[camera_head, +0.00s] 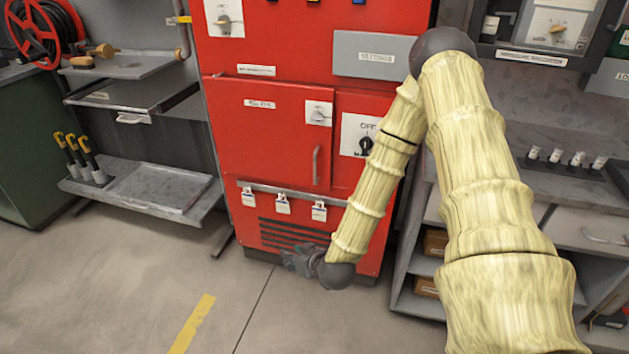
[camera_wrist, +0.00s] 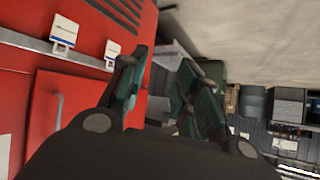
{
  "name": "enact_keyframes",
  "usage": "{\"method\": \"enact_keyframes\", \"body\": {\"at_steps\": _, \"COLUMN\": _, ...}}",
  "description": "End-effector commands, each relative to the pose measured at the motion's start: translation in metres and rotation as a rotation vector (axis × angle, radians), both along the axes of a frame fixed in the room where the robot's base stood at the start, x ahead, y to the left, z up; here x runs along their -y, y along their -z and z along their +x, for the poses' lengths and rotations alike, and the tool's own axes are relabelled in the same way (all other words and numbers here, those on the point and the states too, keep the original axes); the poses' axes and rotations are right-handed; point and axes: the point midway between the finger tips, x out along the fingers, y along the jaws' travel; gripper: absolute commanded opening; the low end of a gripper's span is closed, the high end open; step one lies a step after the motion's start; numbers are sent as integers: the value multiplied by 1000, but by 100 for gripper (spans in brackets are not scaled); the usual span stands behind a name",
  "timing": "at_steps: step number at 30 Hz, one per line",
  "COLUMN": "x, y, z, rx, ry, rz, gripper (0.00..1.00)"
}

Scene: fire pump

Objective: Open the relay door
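The red cabinet front has a red door (camera_head: 258,140) with a small white label, too small to read surely, and a vertical handle (camera_head: 316,165) near its right edge. The door looks closed. It also shows at the left in the wrist view (camera_wrist: 85,90), with the handle (camera_wrist: 59,110) low on it. My gripper (camera_head: 300,259) is low in front of the cabinet's vents, below the door and apart from the handle. In the wrist view its two fingers (camera_wrist: 165,72) stand apart with nothing between them.
A rail with several white tags (camera_head: 283,204) crosses the cabinet below the door. Switch panels (camera_head: 359,135) sit right of the handle. Shelves with a tray (camera_head: 160,187) stand left; a grey shelf unit (camera_head: 575,222) stands right. The floor in front is clear at left.

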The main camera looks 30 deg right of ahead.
Motion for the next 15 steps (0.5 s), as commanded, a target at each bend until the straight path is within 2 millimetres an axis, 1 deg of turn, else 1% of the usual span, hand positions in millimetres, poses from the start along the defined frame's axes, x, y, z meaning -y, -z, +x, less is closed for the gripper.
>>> {"method": "enact_keyframes", "body": {"at_steps": 1, "x": 12, "y": -1, "z": 15, "rx": 58, "ry": 20, "rz": -4, "gripper": 32}}
{"method": "enact_keyframes", "body": {"at_steps": 3, "x": 29, "y": -13, "z": 33, "rx": 133, "ry": 44, "rz": -19, "gripper": 32}}
{"method": "enact_keyframes", "body": {"at_steps": 5, "x": 44, "y": -24, "z": 46, "rx": 197, "ry": 66, "rz": -33, "gripper": 32}}
{"method": "enact_keyframes", "body": {"at_steps": 6, "x": 55, "y": -31, "z": 54, "rx": 239, "ry": 83, "rz": -44, "gripper": 32}}
{"method": "enact_keyframes", "body": {"at_steps": 8, "x": 71, "y": -42, "z": 65, "rx": 302, "ry": 109, "rz": -60, "gripper": 32}}
{"method": "enact_keyframes", "body": {"at_steps": 9, "x": 83, "y": -50, "z": 72, "rx": 341, "ry": 128, "rz": -72, "gripper": 32}}
{"method": "enact_keyframes", "body": {"at_steps": 12, "x": 110, "y": -68, "z": 84, "rx": 433, "ry": 176, "rz": -102, "gripper": 32}}
{"method": "enact_keyframes", "body": {"at_steps": 15, "x": 135, "y": -84, "z": 91, "rx": 508, "ry": 223, "rz": -129, "gripper": 32}}
